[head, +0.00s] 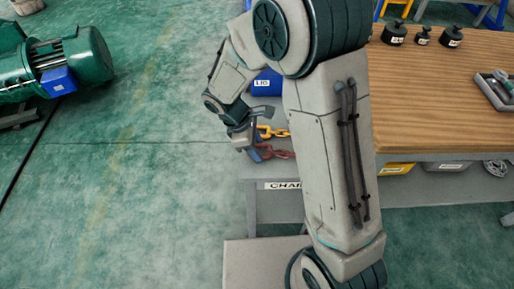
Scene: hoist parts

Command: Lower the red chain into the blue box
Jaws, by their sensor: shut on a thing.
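The red chain (282,154) shows as a short stretch of links beside my gripper (253,150), with its right part hidden behind my arm. My gripper is shut on the red chain at its left end, low over the grey shelf. The contact itself is small and partly hidden. The blue box (267,84) stands farther back on the shelf, above the gripper in the picture. It has a white label starting "LIG", and my arm covers its right side and much of its opening.
A yellow chain (275,132) lies just behind the red one. The grey shelf (262,185) has a label starting "CHAI". A wooden bench (430,100) with black weights (423,36) is at right. A green motor (85,55) stands at left; the floor between is clear.

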